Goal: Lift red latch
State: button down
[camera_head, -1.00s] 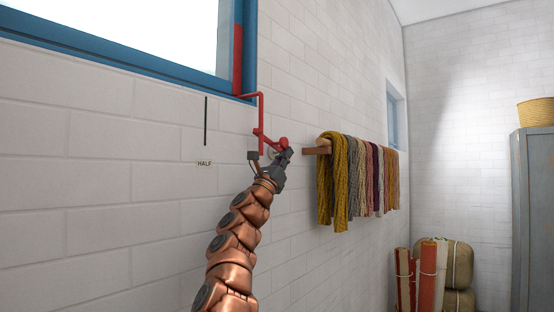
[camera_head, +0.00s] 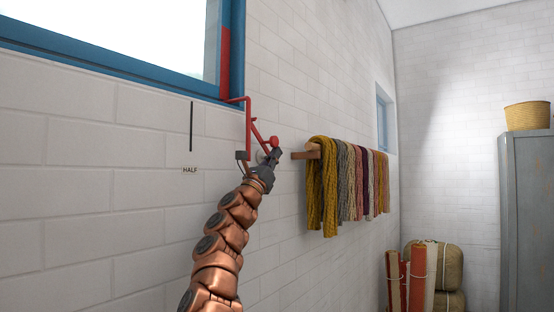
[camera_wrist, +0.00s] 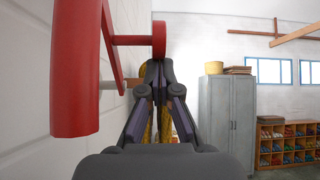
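The red latch (camera_head: 248,125) is a bent red rod from the blue window frame's lower corner, with a slanting link and a round red knob (camera_head: 274,141). In the wrist view, the latch's thick red bar (camera_wrist: 75,70) fills the upper left and its knob (camera_wrist: 158,40) is at top centre. My gripper (camera_head: 277,153) is just below the knob and appears to touch it. In the wrist view my gripper's dark fingers (camera_wrist: 158,65) converge to closed tips under the knob, with nothing seen between them. Exact contact is hard to tell.
A "HALF" label (camera_head: 190,170) and black line (camera_head: 191,126) mark the wall left of the latch. A wooden rail (camera_head: 305,154) with hanging wool skeins (camera_head: 345,185) projects just right of my gripper. A grey cabinet (camera_head: 527,220) and rolls (camera_head: 405,282) stand farther right.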

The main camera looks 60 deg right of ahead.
jog(key=shift+w+a+r, duration=0.2)
jog(key=shift+w+a, duration=0.05)
notch_tip(320, 180, down, 4)
jog(key=d+b, duration=0.1)
jog(key=b, duration=0.1)
jog(key=a+b, duration=0.5)
jog(key=a, duration=0.4)
jog(key=shift+w+b, duration=0.25)
jog(key=shift+b, duration=0.1)
jog(key=shift+d+f, duration=0.1)
dwell(0.4)
